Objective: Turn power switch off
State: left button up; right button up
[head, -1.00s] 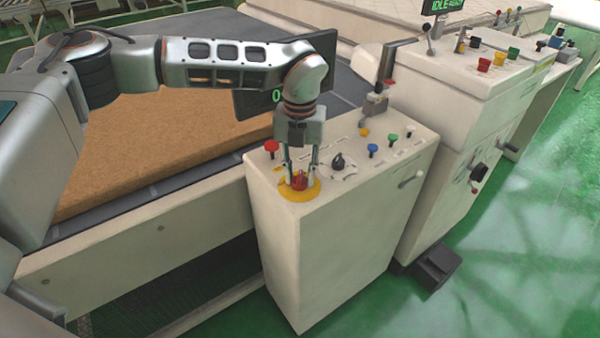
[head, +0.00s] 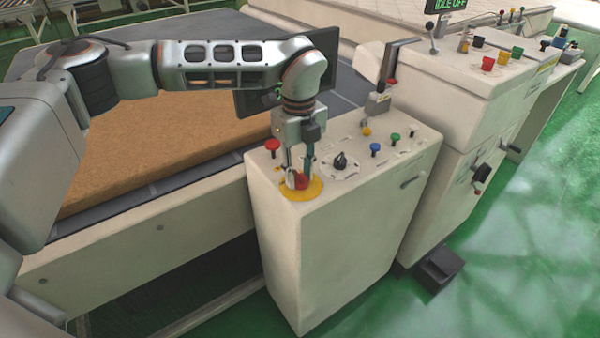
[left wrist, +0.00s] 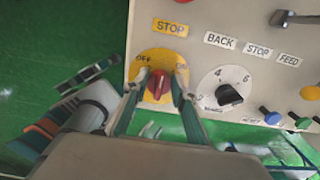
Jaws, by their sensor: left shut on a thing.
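The red power switch (head: 301,182) sits on a round yellow plate (head: 314,191) at the near left corner of the cream control box (head: 335,240). My left gripper (head: 298,176) reaches down from above and is shut on the switch. In the left wrist view, the red switch (left wrist: 159,85) lies between both fingertips. The yellow plate there reads OFF at its upper left and ON at its upper right. I cannot clearly tell which mark the switch points to. The display (head: 446,6) at the top right reads IDLE OFF. My right gripper is not in view.
A red button (head: 272,146), a black dial (head: 340,161) and several coloured buttons stand close by on the box top. A dark monitor (head: 262,98) is behind my left arm. A brown mattress slab (head: 150,145) lies on the conveyor at the left.

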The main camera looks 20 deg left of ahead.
aim_at(298, 174)
pick_arm(q)
jog(key=n, duration=0.4)
jog(key=shift+s+n, duration=0.1)
jog(key=shift+n, duration=0.2)
jog(key=n, duration=0.4)
jog(key=shift+s+b, duration=0.1)
jog(key=shift+b, duration=0.2)
jog(key=shift+a+n, duration=0.1)
jog(key=shift+n, duration=0.2)
jog(key=o, duration=1.1)
jog(key=shift+c, duration=0.2)
jog(key=shift+r, duration=0.15)
notch_tip(298, 174, up, 12)
